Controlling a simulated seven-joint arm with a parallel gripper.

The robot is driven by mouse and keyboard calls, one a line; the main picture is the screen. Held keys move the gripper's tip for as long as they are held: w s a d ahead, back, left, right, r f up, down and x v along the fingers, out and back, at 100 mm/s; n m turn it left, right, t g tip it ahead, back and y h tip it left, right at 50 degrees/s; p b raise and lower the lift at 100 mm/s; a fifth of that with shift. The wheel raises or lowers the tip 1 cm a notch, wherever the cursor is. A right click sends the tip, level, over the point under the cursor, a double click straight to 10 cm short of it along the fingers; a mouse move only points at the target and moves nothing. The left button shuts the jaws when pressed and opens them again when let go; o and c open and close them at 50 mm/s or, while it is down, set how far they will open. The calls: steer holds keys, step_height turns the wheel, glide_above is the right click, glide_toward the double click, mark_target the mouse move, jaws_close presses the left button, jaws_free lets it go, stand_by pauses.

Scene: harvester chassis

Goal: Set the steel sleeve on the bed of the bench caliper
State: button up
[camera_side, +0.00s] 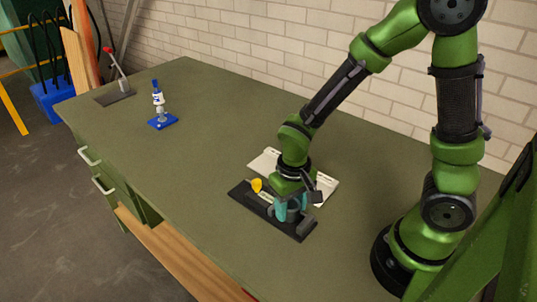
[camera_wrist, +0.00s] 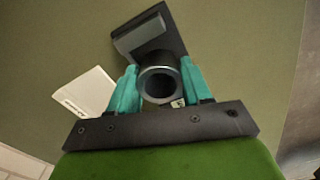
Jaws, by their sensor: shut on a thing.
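The steel sleeve (camera_wrist: 160,70) shows in the wrist view as a dark grey ring seen end-on, with its bore open toward the camera. My gripper (camera_wrist: 160,88) has its two teal fingers shut on the sleeve, one on each side. In the side view my gripper (camera_side: 291,209) is low over the bench caliper (camera_side: 246,196), near its right end. The caliper is a long black bed with a yellow part and a raised block. The fingers mostly hide the sleeve there. I cannot tell whether the sleeve touches the bed.
A white sheet or booklet (camera_side: 327,187) lies behind the caliper; it also shows in the wrist view (camera_wrist: 88,92). A blue-based stand (camera_side: 162,121) and a red-handled lever device (camera_side: 116,82) are at the far left. The green bench top (camera_side: 200,140) between is clear.

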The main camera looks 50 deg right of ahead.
mark_target(291, 204)
steer(key=shift+f, duration=0.15)
steer(key=shift+f, duration=0.45)
steer(key=o, duration=1.3)
step_height(291, 204, up, 17)
steer(key=shift+f, duration=0.1)
